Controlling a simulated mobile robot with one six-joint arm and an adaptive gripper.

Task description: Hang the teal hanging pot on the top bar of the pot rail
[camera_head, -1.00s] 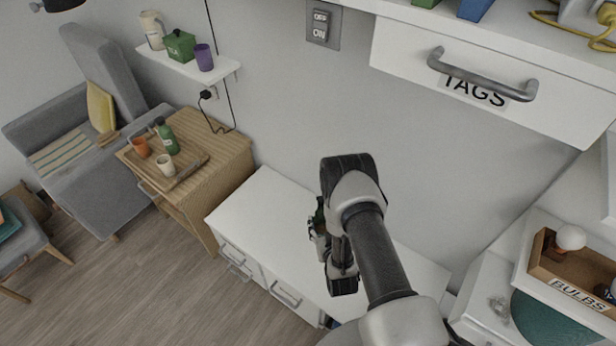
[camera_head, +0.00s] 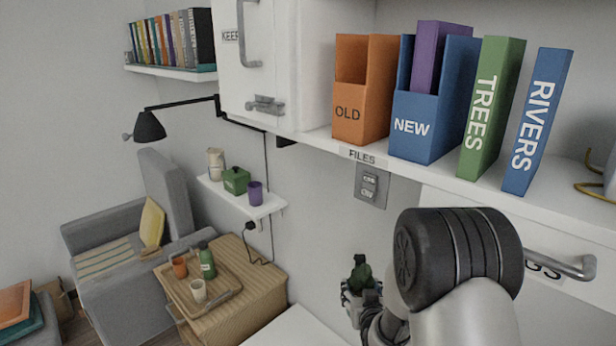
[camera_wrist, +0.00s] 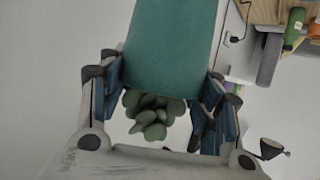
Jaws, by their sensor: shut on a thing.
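The teal hanging pot (camera_wrist: 170,45) fills the upper middle of the wrist view, with green plant leaves (camera_wrist: 153,112) below it in the picture. My gripper (camera_wrist: 163,88) is shut on the pot, with a blue-padded finger on each side. In the head view my gripper (camera_head: 362,297) is partly hidden behind my dark wrist joint. Dark green leaves (camera_head: 361,272) show above it there, and the pot's body is mostly hidden. The pot rail is not seen in either view.
A white shelf (camera_head: 330,146) carries an orange OLD file (camera_head: 360,105), a blue NEW file (camera_head: 425,125) and the TREES and RIVERS books. A handled drawer is below right. A wooden side table (camera_head: 262,297) with a tray stands left.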

